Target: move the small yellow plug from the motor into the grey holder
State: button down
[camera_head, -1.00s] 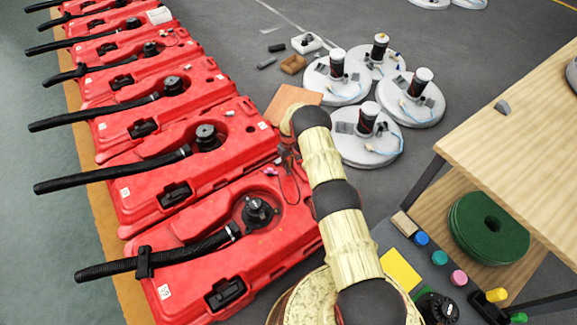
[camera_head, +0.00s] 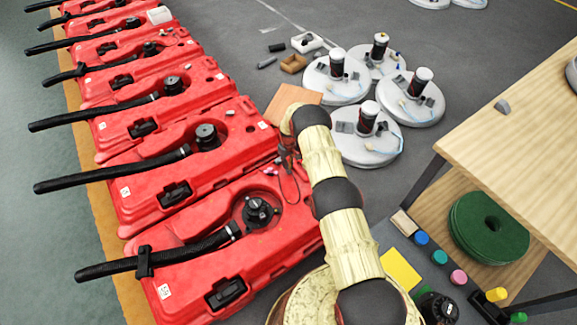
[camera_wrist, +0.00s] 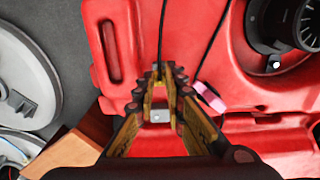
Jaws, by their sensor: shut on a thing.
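My gripper shows in the wrist view (camera_wrist: 169,76), above a red tank (camera_wrist: 225,60), with its dark-tipped fingers close together. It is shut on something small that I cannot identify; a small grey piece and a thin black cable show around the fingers. In the head view my gripper (camera_head: 287,157) is mostly hidden by my arm, at the right edge of the red tanks. The motors stand on white discs at the back; one motor (camera_head: 380,47) has a small yellow piece on top. I cannot tell for certain which thing is the grey holder.
A pink piece (camera_wrist: 210,97) lies beside my fingers. A brown board (camera_head: 290,100) lies beyond my gripper. A pale tray (camera_head: 306,43) and a small brown box (camera_head: 293,63) are on the floor. A wooden table (camera_head: 510,130) stands right, with a grey piece (camera_head: 502,107) on it.

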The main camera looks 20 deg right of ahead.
jog(key=shift+f, duration=0.15)
jog(key=shift+f, duration=0.35)
jog(key=shift+f, duration=0.35)
jog(key=c, duration=1.8)
grip_release()
jog(key=shift+o, duration=1.2)
jog(key=shift+o, duration=1.3)
jog(key=shift+r, duration=0.1)
jog(key=shift+r+p, duration=2)
jog(key=shift+r, duration=2.2)
